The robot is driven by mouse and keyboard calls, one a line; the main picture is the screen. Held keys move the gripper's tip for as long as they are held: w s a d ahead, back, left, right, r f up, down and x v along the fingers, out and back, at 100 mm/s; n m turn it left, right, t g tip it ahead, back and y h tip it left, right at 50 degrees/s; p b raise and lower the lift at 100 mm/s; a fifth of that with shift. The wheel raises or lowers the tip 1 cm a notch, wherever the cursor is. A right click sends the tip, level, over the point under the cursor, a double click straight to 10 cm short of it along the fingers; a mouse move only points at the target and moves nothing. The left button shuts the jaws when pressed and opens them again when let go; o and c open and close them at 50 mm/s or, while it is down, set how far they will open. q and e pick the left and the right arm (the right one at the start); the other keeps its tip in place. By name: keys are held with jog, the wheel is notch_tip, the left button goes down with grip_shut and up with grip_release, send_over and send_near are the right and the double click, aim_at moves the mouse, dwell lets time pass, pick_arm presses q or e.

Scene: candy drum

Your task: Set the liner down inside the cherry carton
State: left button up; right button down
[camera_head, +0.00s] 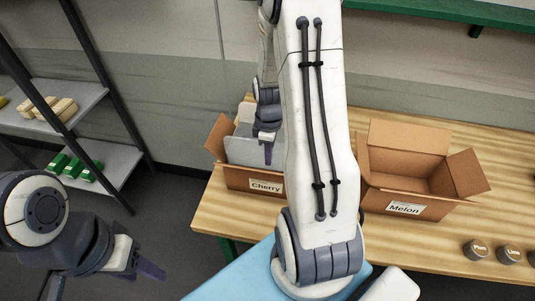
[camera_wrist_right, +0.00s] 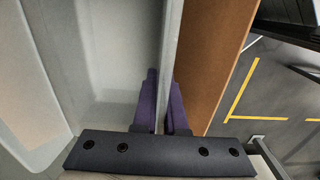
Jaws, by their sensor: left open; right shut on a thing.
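The cherry carton (camera_head: 240,181) is an open brown box labelled Cherry on the wooden table, partly hidden behind my right arm. The pale grey liner (camera_head: 241,150) shows in the carton's opening, its near wall rising above the front edge. Whether its base touches the carton floor is hidden. My right gripper (camera_head: 267,147) is shut on the liner's wall. In the right wrist view, the purple fingers of my right gripper (camera_wrist_right: 164,110) straddle the liner's wall (camera_wrist_right: 171,50), beside brown cardboard (camera_wrist_right: 217,55). My left gripper (camera_head: 146,261) is open and empty, off the table at lower left.
An open carton labelled Melon (camera_head: 405,207) stands right of my right arm. Small round pieces labelled Plum (camera_head: 476,250) and Lime (camera_head: 509,254) lie at the table's right. A shelf rack (camera_head: 118,160) with yellow and green items stands at left. A light blue surface (camera_head: 235,278) lies in front.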

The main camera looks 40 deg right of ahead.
jog(key=shift+a+f+b, duration=0.1)
jog(key=shift+f+b, duration=0.4)
jog(key=shift+f, duration=0.2)
jog(key=c, duration=1)
grip_release()
jog(key=shift+r, duration=0.1)
